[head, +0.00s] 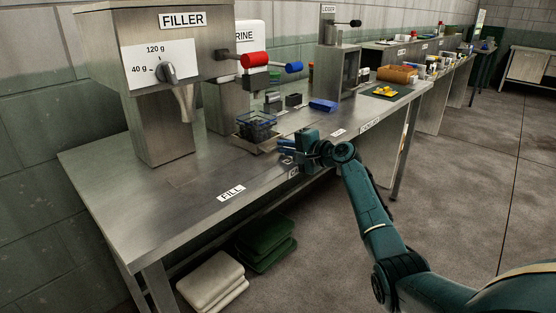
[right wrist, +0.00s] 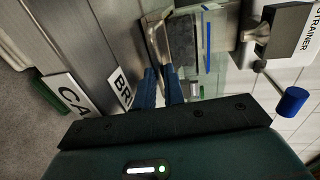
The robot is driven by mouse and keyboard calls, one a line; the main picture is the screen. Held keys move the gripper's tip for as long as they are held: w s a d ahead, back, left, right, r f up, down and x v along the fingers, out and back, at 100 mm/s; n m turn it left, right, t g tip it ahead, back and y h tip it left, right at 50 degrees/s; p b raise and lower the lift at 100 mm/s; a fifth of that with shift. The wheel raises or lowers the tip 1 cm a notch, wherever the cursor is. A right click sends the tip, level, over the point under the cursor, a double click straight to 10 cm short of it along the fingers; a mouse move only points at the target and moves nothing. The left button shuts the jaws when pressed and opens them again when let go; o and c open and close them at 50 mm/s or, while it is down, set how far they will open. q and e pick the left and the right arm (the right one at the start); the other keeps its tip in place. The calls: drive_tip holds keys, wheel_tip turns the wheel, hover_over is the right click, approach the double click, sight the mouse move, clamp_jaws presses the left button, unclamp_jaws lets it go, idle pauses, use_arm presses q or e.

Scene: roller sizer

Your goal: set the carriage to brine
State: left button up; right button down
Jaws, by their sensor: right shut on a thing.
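In the right wrist view a metal bar of the carriage (right wrist: 154,28) reaches towards my fingers. My right gripper (head: 286,146) is at the carriage's front edge, its blue fingers (right wrist: 161,82) shut on the carriage. The exact grip is small and partly hidden. A label starting "BR" (right wrist: 122,90) lies on the bench beside the fingers. The brine station's sign (head: 252,33) is partly covered. My left gripper is not in view.
The filler (head: 155,90), with a dial and red-knobbed lever (head: 255,60), stands left. A blue-knobbed lever (head: 293,67) sticks out behind the basket. A yellow-topped dark mat (head: 388,91) lies farther along. The bench front near the FILL label (head: 231,192) is clear.

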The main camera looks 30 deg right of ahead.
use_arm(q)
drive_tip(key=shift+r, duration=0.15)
use_arm(e)
drive_tip(key=shift+d, duration=0.25)
drive_tip(key=c, duration=1.8)
unclamp_jaws()
drive_tip(key=shift+o, duration=0.2)
use_arm(q)
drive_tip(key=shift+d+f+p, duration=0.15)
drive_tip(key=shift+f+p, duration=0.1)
drive_tip(key=shift+p, duration=0.15)
use_arm(e)
drive_tip(key=v, duration=1.3)
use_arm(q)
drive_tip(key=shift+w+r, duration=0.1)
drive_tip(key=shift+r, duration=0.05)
